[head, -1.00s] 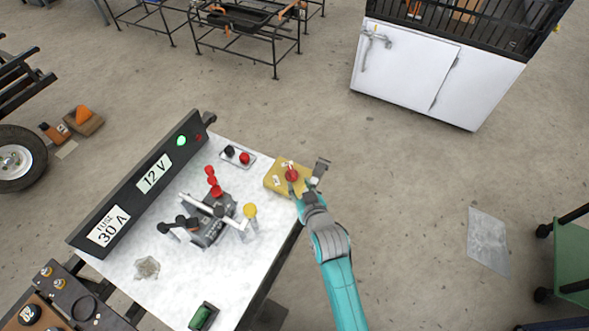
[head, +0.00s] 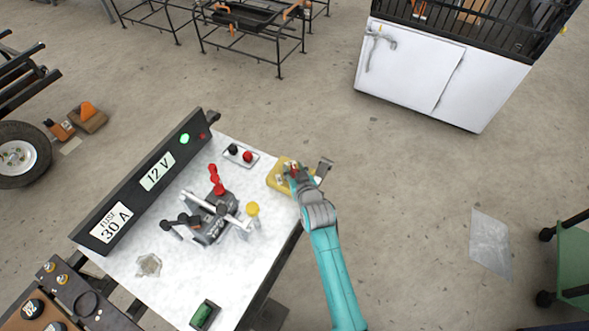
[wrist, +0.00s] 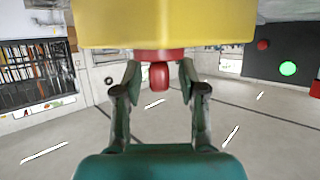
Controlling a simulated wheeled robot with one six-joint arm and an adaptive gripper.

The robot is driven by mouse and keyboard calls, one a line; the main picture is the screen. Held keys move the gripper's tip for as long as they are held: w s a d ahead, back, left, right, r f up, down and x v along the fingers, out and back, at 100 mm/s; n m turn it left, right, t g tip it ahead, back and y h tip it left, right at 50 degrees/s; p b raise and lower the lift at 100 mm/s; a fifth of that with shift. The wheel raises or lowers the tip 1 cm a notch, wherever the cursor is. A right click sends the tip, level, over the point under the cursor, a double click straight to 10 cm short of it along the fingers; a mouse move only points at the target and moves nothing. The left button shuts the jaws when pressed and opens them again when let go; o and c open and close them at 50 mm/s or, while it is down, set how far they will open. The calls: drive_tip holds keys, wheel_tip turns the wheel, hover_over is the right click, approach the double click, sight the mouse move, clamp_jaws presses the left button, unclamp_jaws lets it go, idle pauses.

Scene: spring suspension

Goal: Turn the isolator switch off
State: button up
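The isolator switch is a yellow box (head: 275,177) with a red knob (wrist: 160,76), at the right far corner of the white tabletop in the head view. In the wrist view its yellow body (wrist: 165,22) fills the top, with the red collar and knob handle below it. My gripper (wrist: 160,82) is open, with one finger on each side of the knob handle and a visible gap on both sides. In the head view my gripper (head: 298,175) covers most of the knob. A green lamp (head: 184,139) on the dark panel is lit.
A plate with a black and a red terminal (head: 240,155) lies left of the switch. A grey device with red and black levers (head: 210,215) and a yellow-topped post (head: 252,209) stand nearer. The dark panel (head: 125,195) borders the table's left side.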

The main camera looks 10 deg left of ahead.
clamp_jaws()
drive_tip(key=shift+d+n+g+y, duration=0.1)
drive_tip(key=shift+n+g+y, duration=0.2)
drive_tip(key=shift+n+y, duration=0.35)
drive_tip(key=shift+w+n+g+y, duration=0.1)
drive_tip(key=shift+n+g+y, duration=1.3)
drive_tip(key=shift+n+y, duration=0.4)
drive_tip(key=n+g+y, duration=0.1)
drive_tip(key=n+g, duration=0.1)
drive_tip(key=n+g+y, duration=0.1)
drive_tip(key=n+g, duration=0.1)
drive_tip(key=shift+r+n+g+y, duration=0.1)
drive_tip(key=shift+n+g+y, duration=0.15)
drive_tip(key=shift+n+g, duration=0.15)
drive_tip(key=n+g, duration=0.4)
drive_tip(key=g, duration=0.1)
drive_tip(key=shift+y, duration=0.3)
drive_tip(key=shift+n+g+h, duration=0.4)
drive_tip(key=shift+n+g, duration=0.85)
drive_tip(key=shift+g, duration=0.05)
drive_tip(key=shift+f+n+g+h, duration=0.2)
drive_tip(key=shift+n+g+h, duration=0.2)
drive_tip(key=shift+n+g, duration=0.65)
